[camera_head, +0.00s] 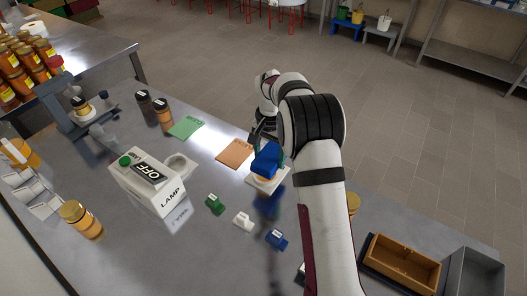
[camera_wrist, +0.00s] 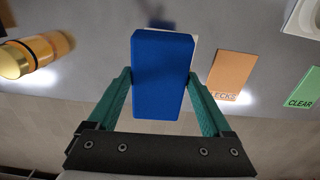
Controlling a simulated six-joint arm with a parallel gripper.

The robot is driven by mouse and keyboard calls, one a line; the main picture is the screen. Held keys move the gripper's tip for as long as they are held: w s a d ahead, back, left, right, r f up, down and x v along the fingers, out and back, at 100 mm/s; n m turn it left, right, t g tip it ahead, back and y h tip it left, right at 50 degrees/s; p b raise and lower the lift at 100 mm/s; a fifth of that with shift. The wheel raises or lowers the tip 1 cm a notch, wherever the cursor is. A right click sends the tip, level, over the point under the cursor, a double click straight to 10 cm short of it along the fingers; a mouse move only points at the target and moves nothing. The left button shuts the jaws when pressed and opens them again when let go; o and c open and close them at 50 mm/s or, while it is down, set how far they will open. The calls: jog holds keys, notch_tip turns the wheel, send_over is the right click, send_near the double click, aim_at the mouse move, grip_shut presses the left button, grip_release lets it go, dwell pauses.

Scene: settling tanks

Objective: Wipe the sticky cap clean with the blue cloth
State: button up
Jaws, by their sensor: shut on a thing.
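The blue cloth (camera_wrist: 163,78), seen as a thick rectangular block, is held between the two green fingers of my gripper (camera_wrist: 161,82) in the wrist view. In the head view my gripper (camera_head: 266,152) holds the blue cloth (camera_head: 267,160) over a pale square pad (camera_head: 281,180). Something amber shows just under the cloth; I cannot tell whether they touch. A jar with a gold cap (camera_head: 72,209) stands at the front left. Another gold-capped jar (camera_head: 353,202) is partly hidden behind my arm. A gold-capped jar (camera_wrist: 35,54) shows in the wrist view. Which cap is sticky cannot be told.
An orange card (camera_head: 235,153) and a green CLEAR card (camera_head: 186,127) lie left of my gripper. A white LAMP box (camera_head: 150,185) stands further left. Small green, white and blue pieces lie in front. A wooden tray (camera_head: 401,262) is at the right.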

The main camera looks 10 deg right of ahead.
jog(key=shift+w+a, duration=1.2)
jog(key=shift+r, duration=4.15)
